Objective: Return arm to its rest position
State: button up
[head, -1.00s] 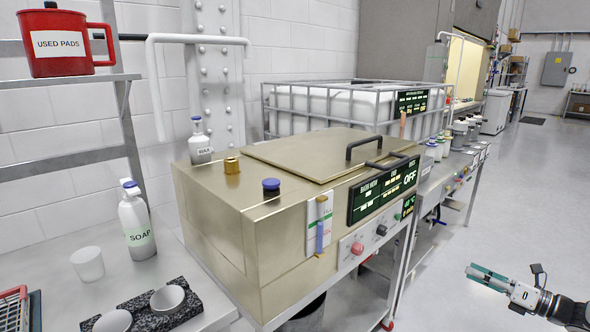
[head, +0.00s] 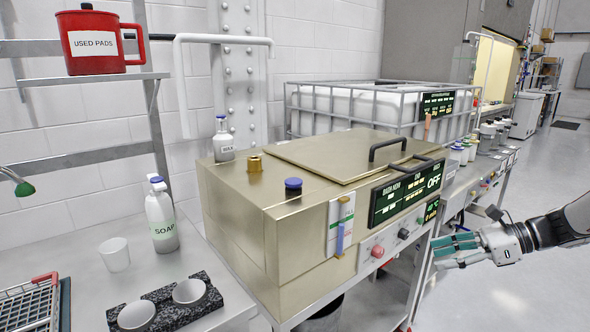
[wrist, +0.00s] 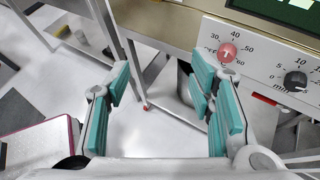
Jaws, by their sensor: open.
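My gripper (head: 456,248) is at the right of the head view, in front of the brass-coloured bath unit (head: 262,230) and apart from it. My arm (head: 560,228) reaches in from the right edge. In the wrist view, the teal fingers of my gripper (wrist: 165,105) stand wide apart with nothing between them. Beyond them are the floor and a metal table leg. The unit's front panel with a red knob (wrist: 227,52) and a black knob (wrist: 296,80) is at the upper right of the wrist view.
A soap bottle (head: 161,218), a white cup (head: 115,254) and a dark stone holder with two cups (head: 165,302) stand on the left bench. A red "USED PADS" pot (head: 98,42) sits on a shelf. A caged white tank (head: 365,105) is behind. Open floor (head: 500,300) lies at right.

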jog(key=s+a+r+n+g+h, duration=0.3)
jog(key=s+a+r+n, duration=0.3)
jog(key=s, duration=0.3)
jog(key=s+a+r+n+g+h, duration=0.2)
jog(key=s+a+r+n+h, duration=0.1)
jog(key=s+a+n, duration=0.45)
jog(key=s+n+t+h, duration=0.2)
jog(key=s+n+h, duration=0.55)
jog(key=s, duration=1.25)
notch_tip(320, 180, up, 18)
jog(key=n+t+y+p, duration=0.1)
jog(key=t+p, duration=0.1)
jog(key=p, duration=1.4)
jog(key=shift+a+f+n+t+y+p, duration=0.15)
jog(key=shift+a+n+t+y+p, duration=0.2)
jog(key=shift+a+t, duration=0.1)
jog(key=shift+s, duration=0.1)
jog(key=shift+c, duration=0.5)
